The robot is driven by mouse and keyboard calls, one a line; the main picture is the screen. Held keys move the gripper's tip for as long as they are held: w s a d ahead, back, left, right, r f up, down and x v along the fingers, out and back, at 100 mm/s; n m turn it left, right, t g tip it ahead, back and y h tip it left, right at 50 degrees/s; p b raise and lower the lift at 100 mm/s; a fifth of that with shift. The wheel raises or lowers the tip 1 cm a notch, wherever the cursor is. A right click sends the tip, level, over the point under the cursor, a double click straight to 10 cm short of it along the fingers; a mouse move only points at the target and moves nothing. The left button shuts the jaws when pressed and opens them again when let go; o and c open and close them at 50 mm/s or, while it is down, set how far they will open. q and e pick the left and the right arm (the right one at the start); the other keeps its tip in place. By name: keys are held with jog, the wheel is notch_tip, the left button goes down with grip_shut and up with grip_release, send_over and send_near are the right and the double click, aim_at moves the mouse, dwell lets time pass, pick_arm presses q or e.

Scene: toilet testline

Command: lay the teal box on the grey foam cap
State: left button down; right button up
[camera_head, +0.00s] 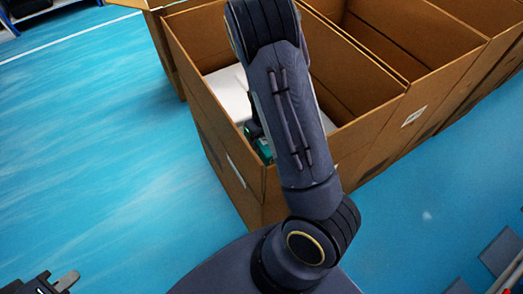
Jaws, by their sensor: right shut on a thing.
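The teal box (265,149) shows only as a small patch inside the near cardboard carton, low beside my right forearm. My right gripper (254,131) is mostly hidden behind that forearm; a dark part of it shows against the teal box, and it is shut on the box. The pale grey foam cap (231,92) lies inside the same carton, left of and behind the arm. The forearm hides its middle. I cannot tell whether the teal box touches the cap. My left gripper (57,281) is at the bottom left corner, partly cut off, outside the carton and away from the box.
The open carton (225,150) has high walls close around my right arm. More open cartons (440,35) adjoin it at the right, and another flap (140,4) stands behind. The blue floor (95,140) is clear at the left. Grey flat pieces (500,250) lie at the lower right.

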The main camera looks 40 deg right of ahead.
notch_tip(320, 180, down, 6)
jog(key=shift+r+b, duration=0.1)
jog(key=shift+b, duration=0.2)
jog(key=o, duration=1.2)
notch_tip(320, 180, up, 12)
jog(key=shift+p, duration=1.1)
